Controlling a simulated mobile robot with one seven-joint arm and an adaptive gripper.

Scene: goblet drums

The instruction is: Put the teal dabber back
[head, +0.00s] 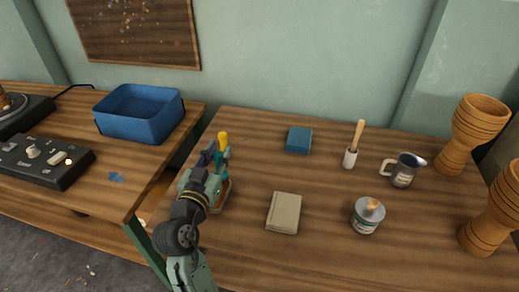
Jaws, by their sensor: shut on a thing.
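My gripper (214,158) is at the left part of the wooden table, seen from behind with the arm reaching up from the bottom. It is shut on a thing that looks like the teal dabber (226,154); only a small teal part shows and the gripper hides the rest. A yellow-topped dabber (222,138) stands upright just beyond the gripper. A low brown holder (224,198) shows partly behind my wrist. I cannot tell whether the teal dabber touches the holder.
Goblet drums (474,130) are at the far right. A blue bin (138,112) is on the left table.

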